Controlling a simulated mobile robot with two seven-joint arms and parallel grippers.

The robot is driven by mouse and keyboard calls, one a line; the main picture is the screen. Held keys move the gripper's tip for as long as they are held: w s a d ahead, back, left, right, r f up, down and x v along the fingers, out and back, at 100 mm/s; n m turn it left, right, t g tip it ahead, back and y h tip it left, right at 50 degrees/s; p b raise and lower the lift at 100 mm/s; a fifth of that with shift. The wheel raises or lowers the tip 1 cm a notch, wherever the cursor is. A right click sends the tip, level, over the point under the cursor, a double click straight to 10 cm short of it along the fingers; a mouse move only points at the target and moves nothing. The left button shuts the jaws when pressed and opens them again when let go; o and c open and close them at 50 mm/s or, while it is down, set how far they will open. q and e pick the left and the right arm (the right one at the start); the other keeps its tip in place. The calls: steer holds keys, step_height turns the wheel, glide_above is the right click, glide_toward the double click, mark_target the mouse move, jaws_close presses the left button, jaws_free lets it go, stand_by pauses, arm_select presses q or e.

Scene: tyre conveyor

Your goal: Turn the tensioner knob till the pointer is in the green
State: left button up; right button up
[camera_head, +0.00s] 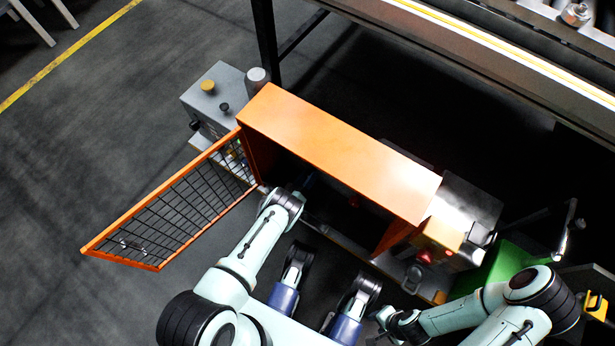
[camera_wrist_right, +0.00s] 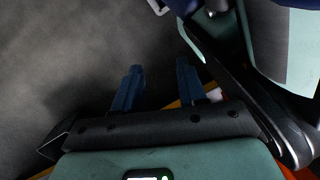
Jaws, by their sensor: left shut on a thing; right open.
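My left arm reaches into the open front of the orange housing (camera_head: 340,150). Its wrist is at the opening, and only a small bluish part of my left gripper (camera_head: 308,182) shows against the dark inside. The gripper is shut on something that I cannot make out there. The tensioner knob, the pointer and the green zone cannot be made out; the housing top and the shadow cover the inside. My right gripper (camera_head: 385,324) is low at the front right, outside the housing. In the right wrist view its two blue fingers (camera_wrist_right: 158,84) stand apart with nothing between them.
The orange mesh door (camera_head: 170,205) stands open to the left. A grey box with a yellow button (camera_head: 207,87) is behind it. A red button (camera_head: 424,257) and a green block (camera_head: 510,263) are at the right. The conveyor frame (camera_head: 500,60) crosses behind. The left floor is clear.

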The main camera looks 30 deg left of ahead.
arm_select(q)
steer(key=m+p, duration=0.1)
steer(key=m, duration=0.6)
steer(key=shift+m, duration=0.4)
steer(key=m, duration=0.4)
steer(key=shift+p, duration=0.3)
steer(key=m, duration=0.4)
steer(key=shift+s+f+m, duration=0.1)
steer(key=shift+m, duration=0.3)
arm_select(e)
steer(key=shift+t, duration=0.7)
steer(key=w, duration=0.1)
steer(key=w+r, duration=0.2)
steer(key=shift+w+a, duration=0.2)
steer(key=shift+w, duration=0.15)
arm_select(q)
steer(key=o, duration=1.1)
steer(key=shift+c, duration=0.2)
